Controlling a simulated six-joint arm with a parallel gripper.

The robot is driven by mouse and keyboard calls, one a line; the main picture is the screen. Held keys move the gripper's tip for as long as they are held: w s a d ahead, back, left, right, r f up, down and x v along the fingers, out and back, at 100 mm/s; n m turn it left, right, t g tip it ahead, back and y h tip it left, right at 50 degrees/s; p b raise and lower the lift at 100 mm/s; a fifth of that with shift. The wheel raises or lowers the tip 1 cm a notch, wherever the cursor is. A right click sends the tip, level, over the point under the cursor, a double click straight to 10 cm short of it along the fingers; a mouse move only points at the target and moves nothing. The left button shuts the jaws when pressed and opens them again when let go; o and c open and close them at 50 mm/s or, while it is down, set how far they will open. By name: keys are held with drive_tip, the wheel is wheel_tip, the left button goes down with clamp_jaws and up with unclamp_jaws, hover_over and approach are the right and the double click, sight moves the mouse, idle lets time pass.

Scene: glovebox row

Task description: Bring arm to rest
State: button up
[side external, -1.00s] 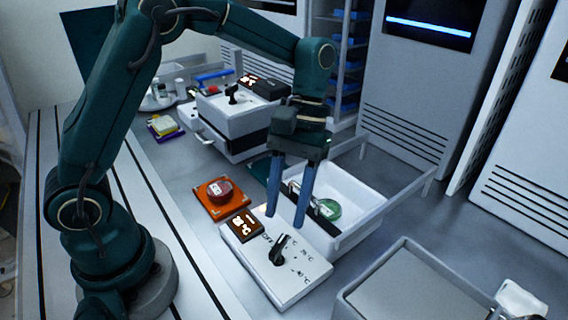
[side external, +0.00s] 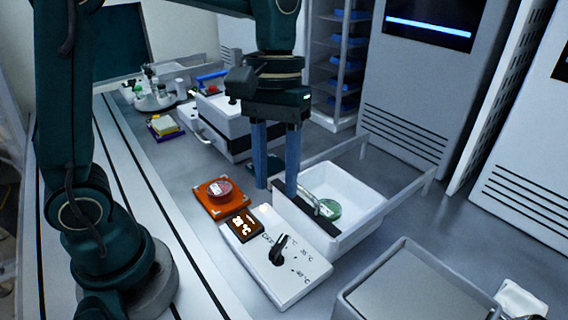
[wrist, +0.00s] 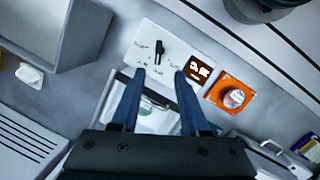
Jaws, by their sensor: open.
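My gripper (side external: 275,160) hangs with its two blue fingers pointing down, spread apart with nothing between them. It is above the bench, near the back edge of the white control panel with a black knob (side external: 279,250) and lit display (side external: 242,226). In the wrist view my gripper (wrist: 158,75) is also open, with the panel (wrist: 140,45) beyond its fingertips. My fingers partly cover the basin's left side in the side view.
A white box unit (side external: 225,122) stands behind. A grey-lined tray (side external: 410,295) is at the front right. Tall cabinets line the back, with a rack of blue items (side external: 345,70).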

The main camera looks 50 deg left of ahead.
drive_tip(key=s+a+m+t+y, duration=0.1)
drive_tip(key=s+a+m+t, duration=0.3)
drive_tip(key=s+t, duration=0.3)
drive_tip(key=shift+a+r+m+y, duration=0.25)
drive_tip(key=shift+m+y, duration=0.15)
